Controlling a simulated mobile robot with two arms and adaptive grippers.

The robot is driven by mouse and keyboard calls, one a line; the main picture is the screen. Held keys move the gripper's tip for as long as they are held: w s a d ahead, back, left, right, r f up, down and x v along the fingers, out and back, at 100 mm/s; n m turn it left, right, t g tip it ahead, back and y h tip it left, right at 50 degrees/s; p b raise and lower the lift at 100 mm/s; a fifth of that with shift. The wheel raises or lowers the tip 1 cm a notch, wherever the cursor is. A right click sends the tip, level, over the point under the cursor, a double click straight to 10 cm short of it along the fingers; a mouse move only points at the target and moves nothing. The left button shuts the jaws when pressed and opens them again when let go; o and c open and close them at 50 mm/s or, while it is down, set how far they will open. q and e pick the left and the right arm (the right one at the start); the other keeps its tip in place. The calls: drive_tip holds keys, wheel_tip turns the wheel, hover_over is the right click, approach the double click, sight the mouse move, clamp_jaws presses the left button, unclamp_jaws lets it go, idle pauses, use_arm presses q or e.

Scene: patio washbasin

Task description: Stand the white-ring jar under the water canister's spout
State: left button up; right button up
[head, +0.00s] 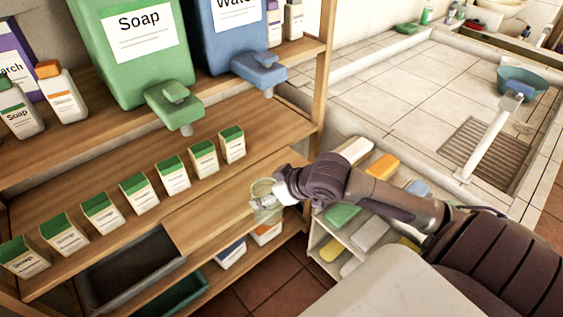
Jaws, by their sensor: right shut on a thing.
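The water canister (225,40) is blue with a white label cut by the top edge, and stands on the upper shelf. Its blue spout (260,72) juts over the shelf's front edge. My right gripper (274,190) is shut on a small clear jar (266,209). It holds the jar upright near the right end of the lower shelf, below the spout in the picture. Whether the jar touches the shelf board I cannot tell. The ring at its top looks pale and is partly hidden by the gripper. My left gripper is not in view.
A green soap canister (130,50) stands left of the water canister. Several green-topped cartons (140,195) line the lower shelf. A wooden post (324,70) rises at the shelf's right end. A rack of coloured bars (350,220) stands beside my right arm.

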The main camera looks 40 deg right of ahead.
drive_tip(key=w+d+r+p, duration=0.1)
drive_tip(key=w+d+r, duration=0.25)
drive_tip(key=d, duration=0.55)
drive_tip(key=w+d+r+p, duration=0.1)
drive_tip(key=w+d+r, duration=0.1)
drive_tip(key=d+r, duration=0.5)
drive_tip(key=s+a+f+p+x, duration=0.1)
drive_tip(key=s+a+p+x, duration=0.1)
drive_tip(key=x, duration=1.4)
drive_tip(key=shift+f+p, duration=0.55)
drive_tip(key=o, duration=1.2)
drive_tip(key=shift+s, duration=0.15)
